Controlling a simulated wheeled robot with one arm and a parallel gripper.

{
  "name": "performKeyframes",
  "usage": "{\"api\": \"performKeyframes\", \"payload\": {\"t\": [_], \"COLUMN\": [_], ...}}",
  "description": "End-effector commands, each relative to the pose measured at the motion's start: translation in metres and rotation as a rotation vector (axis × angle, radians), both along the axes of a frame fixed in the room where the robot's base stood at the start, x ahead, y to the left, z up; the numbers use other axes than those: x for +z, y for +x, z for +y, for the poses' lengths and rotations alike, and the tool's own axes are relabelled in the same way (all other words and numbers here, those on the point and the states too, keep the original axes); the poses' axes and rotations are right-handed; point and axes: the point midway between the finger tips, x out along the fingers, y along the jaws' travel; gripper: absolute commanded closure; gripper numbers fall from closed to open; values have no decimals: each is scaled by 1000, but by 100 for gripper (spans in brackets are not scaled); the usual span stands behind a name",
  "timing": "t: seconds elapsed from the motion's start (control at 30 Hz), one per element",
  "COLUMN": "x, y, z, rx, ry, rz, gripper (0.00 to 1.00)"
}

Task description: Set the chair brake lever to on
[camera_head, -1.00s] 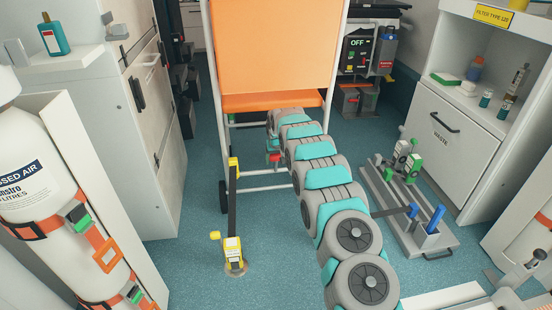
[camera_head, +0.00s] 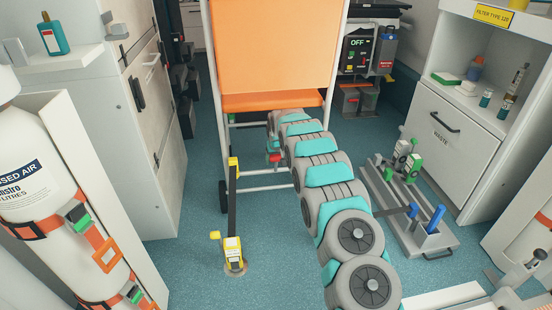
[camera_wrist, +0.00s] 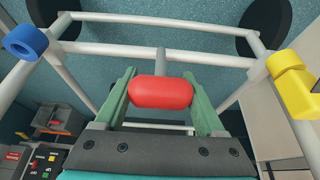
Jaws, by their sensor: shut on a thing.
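The orange chair (camera_head: 275,45) stands ahead on a white tube frame with dark wheels. Its brake lever has a red grip (camera_wrist: 160,92), seen in the wrist view between my gripper's green fingers; a grey stem runs from it toward the frame. My gripper (camera_wrist: 162,95) is shut on the red grip. In the head view my gripper (camera_head: 274,157) is small and low under the seat, mostly hidden behind my arm, with a bit of red beside it. I see no on or off mark by the lever, so its setting cannot be told.
A yellow strap buckle (camera_head: 233,245) is on the floor left of my arm, its black strap running up to the chair frame. A grey tray with clamps (camera_head: 405,225) lies to the right. A white waste cabinet (camera_head: 445,140) stands beyond it.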

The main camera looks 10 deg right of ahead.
Motion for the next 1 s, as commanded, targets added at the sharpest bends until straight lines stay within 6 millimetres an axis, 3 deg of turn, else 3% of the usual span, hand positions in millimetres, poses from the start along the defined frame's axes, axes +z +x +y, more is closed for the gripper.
{"api": "performKeyframes", "payload": {"t": [1.0], "x": [-13], "y": [-24], "z": [2], "rx": [1], "ry": [2], "rz": [-386], "gripper": [100]}}
